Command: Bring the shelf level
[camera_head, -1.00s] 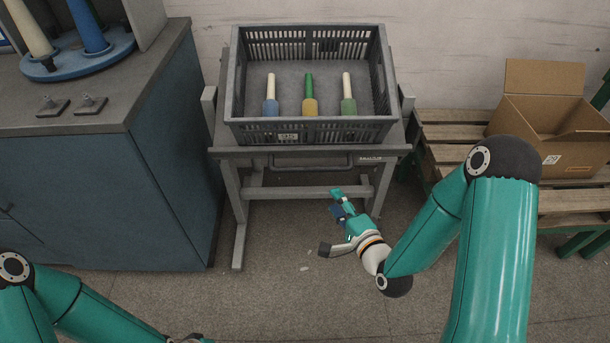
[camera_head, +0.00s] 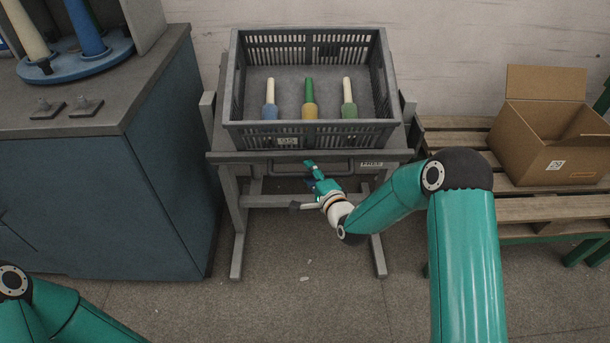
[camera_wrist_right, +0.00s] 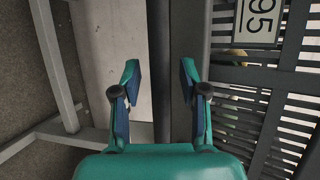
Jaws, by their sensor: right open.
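The shelf (camera_head: 225,158) is the grey top of a metal stand, with a dark bar handle (camera_head: 342,173) under its front edge. I cannot tell for sure from this view how far it tilts. A grey slatted crate (camera_head: 235,130) sits on it, holding three bobbins (camera_head: 309,98). My right gripper (camera_head: 311,168) is at the handle's middle, below the crate. In the right wrist view my right gripper (camera_wrist_right: 159,80) is open, and a dark bar (camera_wrist_right: 159,40) runs between its fingers without being clamped. My left gripper is out of view; only that arm shows at lower left.
A blue-grey cabinet (camera_head: 165,150) stands close on the left, with a round blue spool plate (camera_head: 80,62) on top. A slatted bench (camera_head: 520,208) with an open cardboard box (camera_head: 545,150) is on the right. The floor in front of the stand is clear.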

